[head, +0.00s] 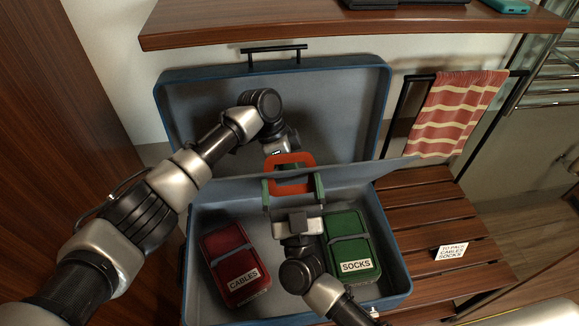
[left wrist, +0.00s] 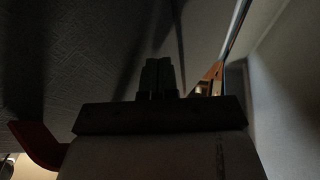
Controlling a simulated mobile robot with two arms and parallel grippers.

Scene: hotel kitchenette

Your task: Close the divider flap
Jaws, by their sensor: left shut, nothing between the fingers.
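The divider flap (head: 345,174) is a grey panel standing tilted up between the base and lid of an open blue suitcase (head: 398,270). A red-orange loop (head: 290,159) shows at its middle. My right gripper (head: 293,180) is in front of the flap, its green fingers spread wide near the loop's two sides; I cannot tell whether they touch it. My left arm reaches in from the left over the suitcase. Its hand is on the lid side of the flap, with its fingertips hidden in the head view. In the left wrist view the left gripper (left wrist: 158,78) is shut and empty, near a grey surface.
A red case labelled CABLES (head: 232,262) and a green case labelled SOCKS (head: 352,247) lie in the base. The suitcase rests on a slatted wooden bench (head: 425,205) with a small sign card (head: 452,251). A wooden shelf (head: 340,24) overhangs the lid. A striped towel (head: 455,112) hangs at right.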

